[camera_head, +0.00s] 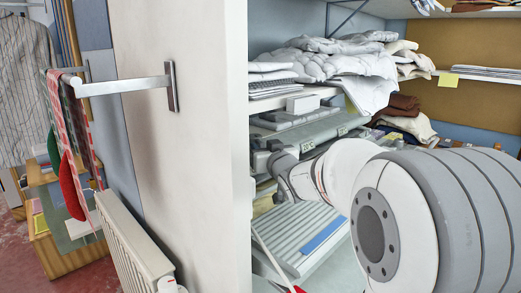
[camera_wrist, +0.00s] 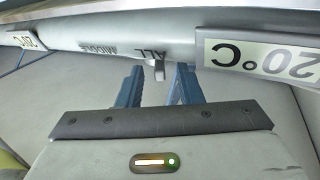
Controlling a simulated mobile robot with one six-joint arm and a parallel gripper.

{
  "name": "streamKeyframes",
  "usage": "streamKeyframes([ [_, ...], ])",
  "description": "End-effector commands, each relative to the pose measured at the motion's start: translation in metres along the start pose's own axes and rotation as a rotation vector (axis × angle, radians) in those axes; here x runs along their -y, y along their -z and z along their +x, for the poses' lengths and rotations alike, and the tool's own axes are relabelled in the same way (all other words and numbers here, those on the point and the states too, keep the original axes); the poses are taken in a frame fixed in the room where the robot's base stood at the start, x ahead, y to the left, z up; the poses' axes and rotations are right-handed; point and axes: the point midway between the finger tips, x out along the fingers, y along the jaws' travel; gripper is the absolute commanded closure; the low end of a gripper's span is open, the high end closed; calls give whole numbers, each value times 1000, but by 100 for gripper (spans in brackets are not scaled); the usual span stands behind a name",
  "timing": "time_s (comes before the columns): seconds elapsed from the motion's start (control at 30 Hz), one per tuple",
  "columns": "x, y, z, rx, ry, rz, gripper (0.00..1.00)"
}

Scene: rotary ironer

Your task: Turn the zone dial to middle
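The zone dial (camera_wrist: 157,66) is a small grey knob on the front of the ironer (camera_head: 318,128). In the wrist view the words ALL and MIDDLE appear upside down just above and left of it, with ALL closest. Which mark the knob points to I cannot tell. My gripper (camera_wrist: 158,80) has two blue fingers apart, one on each side below the knob. The knob lies between and just ahead of the fingertips, with no clear contact. In the head view my arm reaches to the ironer and the dial is not discernible.
A shelf with white bedding (camera_head: 335,62) hangs above the ironer. A white wall (camera_head: 195,120) with a towel rail and radiator (camera_head: 132,245) stands left of my arm.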

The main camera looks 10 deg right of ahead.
Motion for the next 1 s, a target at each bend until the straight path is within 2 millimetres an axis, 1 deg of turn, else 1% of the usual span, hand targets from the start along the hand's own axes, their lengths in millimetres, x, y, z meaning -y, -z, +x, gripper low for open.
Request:
streamKeyframes([
  [0.13, 0, 0, 0, 1, 0, 0, 67],
  [0.17, 0, 0, 0, 1, 0, 0, 69],
  [0.53, 1, 0, 0, 1, 1, 0, 99],
  [0.67, 1, 0, 0, 1, 1, 0, 100],
  [0.7, 13, 0, 1, 1, 8, 2, 100],
  [0.77, 5, 0, 0, 1, 3, -1, 100],
  [1.0, -1, 1, 0, 4, 32, -2, 100],
])
